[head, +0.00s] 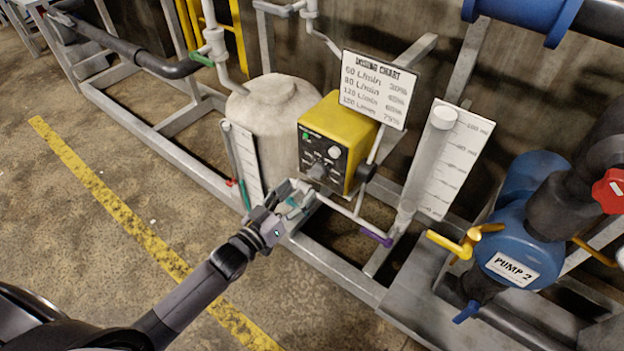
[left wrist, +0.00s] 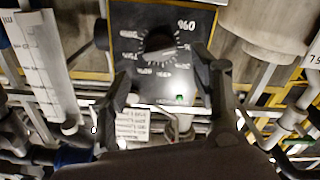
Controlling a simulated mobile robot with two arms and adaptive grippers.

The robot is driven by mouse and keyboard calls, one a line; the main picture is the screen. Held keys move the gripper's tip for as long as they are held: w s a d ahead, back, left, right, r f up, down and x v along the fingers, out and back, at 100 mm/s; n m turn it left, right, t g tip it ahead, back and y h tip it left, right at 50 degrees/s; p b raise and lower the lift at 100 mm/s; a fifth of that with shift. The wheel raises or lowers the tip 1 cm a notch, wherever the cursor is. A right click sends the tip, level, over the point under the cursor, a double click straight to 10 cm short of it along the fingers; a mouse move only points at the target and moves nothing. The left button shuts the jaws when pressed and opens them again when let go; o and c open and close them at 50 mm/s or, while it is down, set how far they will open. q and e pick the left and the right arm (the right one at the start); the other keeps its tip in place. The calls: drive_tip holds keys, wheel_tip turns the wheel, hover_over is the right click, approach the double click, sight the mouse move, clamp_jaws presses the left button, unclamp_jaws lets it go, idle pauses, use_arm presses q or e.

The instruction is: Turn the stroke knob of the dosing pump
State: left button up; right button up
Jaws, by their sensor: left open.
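The dosing pump (head: 352,122) is a yellow box with a black front panel on the frame beside a pale tank. Its dark stroke knob (head: 318,170) sits low on that panel. In the left wrist view the knob (left wrist: 160,43) is a round dark dial ringed by percent marks, appearing upside down. My left gripper (head: 297,195) is just in front of and below the panel. In the left wrist view the gripper (left wrist: 166,70) is open, its fingers to either side of the knob, apart from it as far as I can tell. My right gripper is not in view.
A dosing chart (head: 377,89) stands above the pump, with a graduated cylinder (head: 428,160) to its right. The pale tank (head: 270,105) is behind left. Yellow-handled valve (head: 455,243) and blue Pump 2 (head: 515,225) are at right. The floor at left is open.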

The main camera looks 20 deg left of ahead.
sight(313, 177)
use_arm(q)
drive_tip(key=x, duration=0.6)
drive_tip(key=shift+w+d+b, duration=0.1)
drive_tip(key=shift+w+b, duration=0.2)
drive_tip(key=shift+b, duration=0.1)
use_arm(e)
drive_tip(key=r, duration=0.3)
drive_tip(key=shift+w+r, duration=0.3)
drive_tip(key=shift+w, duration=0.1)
use_arm(q)
drive_tip(key=c, duration=1.1)
drive_tip(key=shift+c, duration=0.2)
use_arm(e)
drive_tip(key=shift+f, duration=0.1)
